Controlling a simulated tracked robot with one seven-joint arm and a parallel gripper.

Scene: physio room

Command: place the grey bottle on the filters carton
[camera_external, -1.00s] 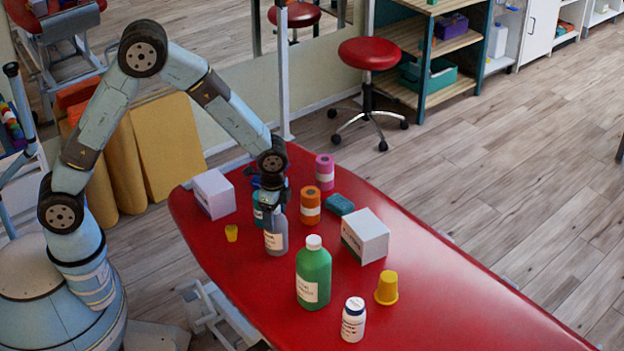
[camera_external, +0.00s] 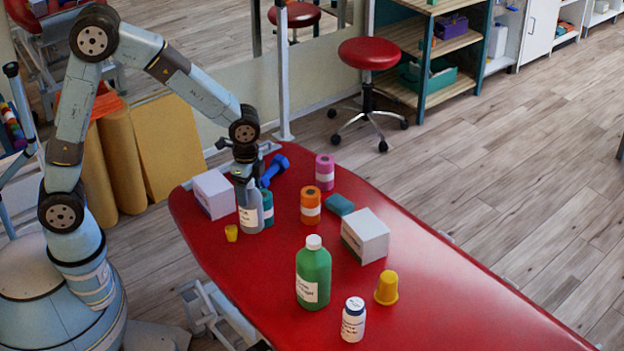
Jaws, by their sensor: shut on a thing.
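My gripper (camera_external: 246,178) points down and is shut on the grey bottle (camera_external: 251,214), at its upper part. The bottle is upright with a white label; I cannot tell if its base touches the red table. One white carton (camera_external: 214,194) stands just left of the bottle, near the table's left end. Another white carton (camera_external: 366,236) stands farther right, with a dark-lettered label on its left face. The lettering is too small to tell which one is the filters carton. Both carton tops are bare.
A teal roll (camera_external: 267,208) is right beside the bottle, partly hidden. A blue dumbbell (camera_external: 274,171) lies behind. The red table's (camera_external: 460,300) right part is clear.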

